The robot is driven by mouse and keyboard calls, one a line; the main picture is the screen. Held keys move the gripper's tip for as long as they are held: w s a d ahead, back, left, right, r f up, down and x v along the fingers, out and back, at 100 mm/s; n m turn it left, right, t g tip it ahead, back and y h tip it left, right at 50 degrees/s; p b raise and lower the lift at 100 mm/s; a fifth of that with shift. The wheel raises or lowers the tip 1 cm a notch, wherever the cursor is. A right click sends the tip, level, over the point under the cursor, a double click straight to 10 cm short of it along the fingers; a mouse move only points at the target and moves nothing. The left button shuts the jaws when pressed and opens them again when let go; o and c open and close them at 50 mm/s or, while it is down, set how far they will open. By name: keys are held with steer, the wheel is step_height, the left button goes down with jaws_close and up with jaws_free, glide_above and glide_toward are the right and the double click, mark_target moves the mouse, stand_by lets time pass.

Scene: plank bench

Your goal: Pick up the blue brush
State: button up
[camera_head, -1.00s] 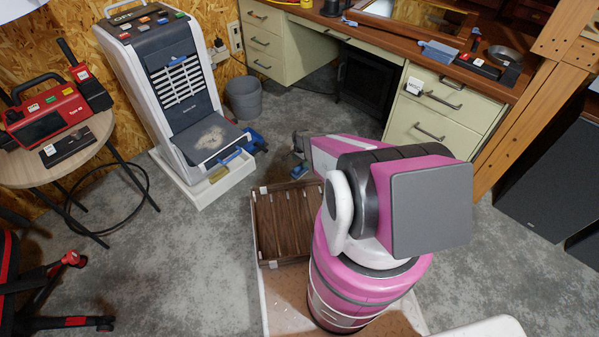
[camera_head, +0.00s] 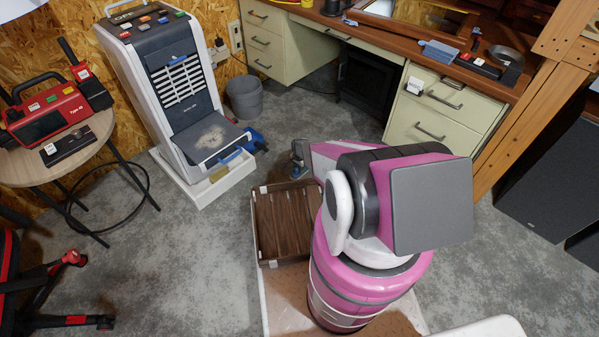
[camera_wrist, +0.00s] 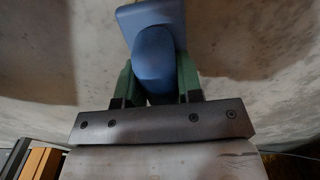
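The blue brush (camera_wrist: 152,50) is in the wrist view, its narrower end between the two green fingers of my gripper (camera_wrist: 155,85) and its wider end reaching away at the top. The fingers lie close against both sides of it, and my gripper looks shut on it. The brush is too small there to make out clearly.
A brown slatted tray (camera_head: 283,222) is in front of my arm. A grey-white machine (camera_head: 178,90) and a grey bin (camera_head: 244,98) stand at the back left. A desk with drawers (camera_head: 440,112) is at the back right. A round stool (camera_head: 28,172) carries red tools.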

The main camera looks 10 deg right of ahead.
steer(key=shift+r, duration=0.1)
steer(key=shift+r, duration=0.45)
steer(key=r, duration=0.3)
steer(key=shift+s+a+r, duration=0.15)
steer(key=shift+s+r, duration=0.1)
steer(key=shift+r, duration=0.05)
steer(key=s+a+r, duration=0.4)
steer(key=s+a, duration=0.1)
steer(key=s+a+r, duration=0.2)
steer(key=s, duration=0.1)
steer(key=shift+a+r, duration=0.2)
steer(key=shift+a, duration=0.2)
